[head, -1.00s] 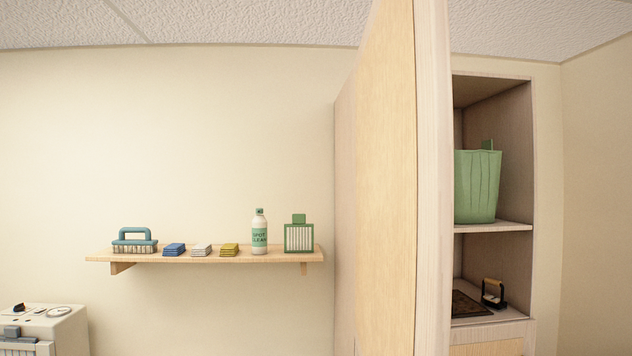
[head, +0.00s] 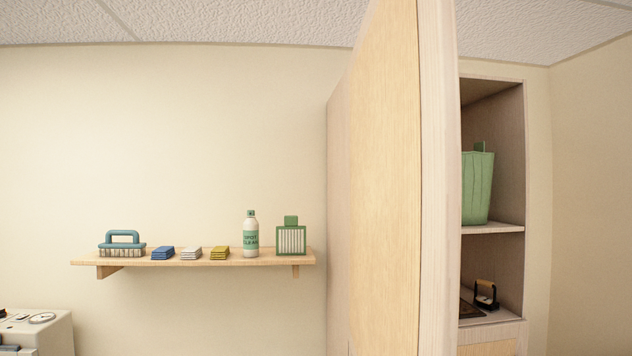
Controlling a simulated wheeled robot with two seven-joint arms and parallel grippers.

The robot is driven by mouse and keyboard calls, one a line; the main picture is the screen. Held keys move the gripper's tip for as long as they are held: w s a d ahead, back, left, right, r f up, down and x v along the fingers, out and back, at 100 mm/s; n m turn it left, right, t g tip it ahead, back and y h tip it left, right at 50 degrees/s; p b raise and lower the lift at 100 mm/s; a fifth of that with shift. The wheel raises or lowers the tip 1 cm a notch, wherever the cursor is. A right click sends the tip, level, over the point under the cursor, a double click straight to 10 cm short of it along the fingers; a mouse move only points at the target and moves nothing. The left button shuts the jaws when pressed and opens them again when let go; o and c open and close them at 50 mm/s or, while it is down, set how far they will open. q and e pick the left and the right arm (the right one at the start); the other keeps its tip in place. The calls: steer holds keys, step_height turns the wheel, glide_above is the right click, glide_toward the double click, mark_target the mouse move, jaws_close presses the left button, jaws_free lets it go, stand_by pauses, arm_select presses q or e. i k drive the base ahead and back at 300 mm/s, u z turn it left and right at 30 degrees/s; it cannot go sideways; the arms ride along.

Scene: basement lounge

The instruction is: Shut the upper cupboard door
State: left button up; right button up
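The upper cupboard door (head: 385,190) stands open, swung out toward me. I see its broad wooden face at an angle and its pale near edge (head: 440,180). The cupboard (head: 512,180) is open behind it on the right, with part of its inside hidden by the door. On its upper shelf (head: 492,229) stands a green pleated bin (head: 477,188). On the level below are a small black item with a tan handle (head: 486,294) and a dark flat piece (head: 470,310). Neither of my grippers is in view.
A wall shelf (head: 190,261) on the left holds a blue brush (head: 122,243), several folded cloths (head: 190,253), a spray bottle (head: 250,235) and a green-framed filter (head: 291,237). A white appliance (head: 50,335) sits at lower left. A lower cupboard front (head: 488,348) shows below the opening.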

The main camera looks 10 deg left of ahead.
mark_target(404, 126)
steer(key=i, duration=0.45)
steer(key=z, duration=1.65)
steer(key=k, duration=0.5)
steer(key=u, duration=0.95)
